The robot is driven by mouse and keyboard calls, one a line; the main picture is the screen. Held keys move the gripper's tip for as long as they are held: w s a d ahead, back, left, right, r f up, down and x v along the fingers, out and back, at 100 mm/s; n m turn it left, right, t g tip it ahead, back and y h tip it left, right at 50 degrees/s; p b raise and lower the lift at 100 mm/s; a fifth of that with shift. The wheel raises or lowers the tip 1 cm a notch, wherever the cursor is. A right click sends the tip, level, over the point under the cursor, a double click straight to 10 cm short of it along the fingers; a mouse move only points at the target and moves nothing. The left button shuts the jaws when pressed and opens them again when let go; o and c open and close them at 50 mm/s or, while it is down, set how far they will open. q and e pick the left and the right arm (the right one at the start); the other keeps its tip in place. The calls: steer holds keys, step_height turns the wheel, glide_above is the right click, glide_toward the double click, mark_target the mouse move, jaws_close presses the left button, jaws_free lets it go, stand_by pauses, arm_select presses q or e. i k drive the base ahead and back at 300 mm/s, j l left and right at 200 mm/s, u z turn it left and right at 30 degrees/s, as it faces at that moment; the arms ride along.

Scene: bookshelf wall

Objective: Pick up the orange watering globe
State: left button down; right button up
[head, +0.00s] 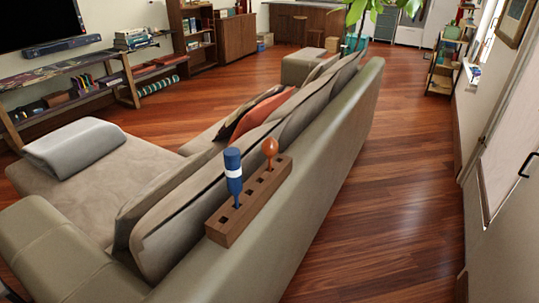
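The orange watering globe (270,147) stands upright in a brown wooden block (224,232) with several square holes. The block rests on the top of the sofa's back. A blue and white bottle-like thing (233,171) stands upright in the same block, nearer to me and left of the globe. The globe's round orange head is at the top, with a thin stem below it that goes down into the block. Neither of my grippers shows in the head view.
The grey-beige sofa (325,150) fills the middle, with an orange cushion (258,112) on it. Bare wooden floor (400,200) lies to its right, up to a wall with a white door (512,150). Low shelves (60,115) and a television stand at the left.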

mark_target(271, 147)
steer(key=z, duration=1)
steer(key=k+l+z, duration=0.1)
steer(key=z, duration=1.4)
steer(key=l+z, duration=0.1)
steer(key=z, duration=0.4)
steer(key=l+z, duration=0.1)
steer(key=z, duration=0.4)
steer(key=u, duration=3.5)
steer(key=i+l+u, duration=0.4)
steer(key=l, duration=0.3)
steer(key=i+l+u, duration=0.2)
steer(key=i+l, duration=0.05)
steer(key=l, duration=0.1)
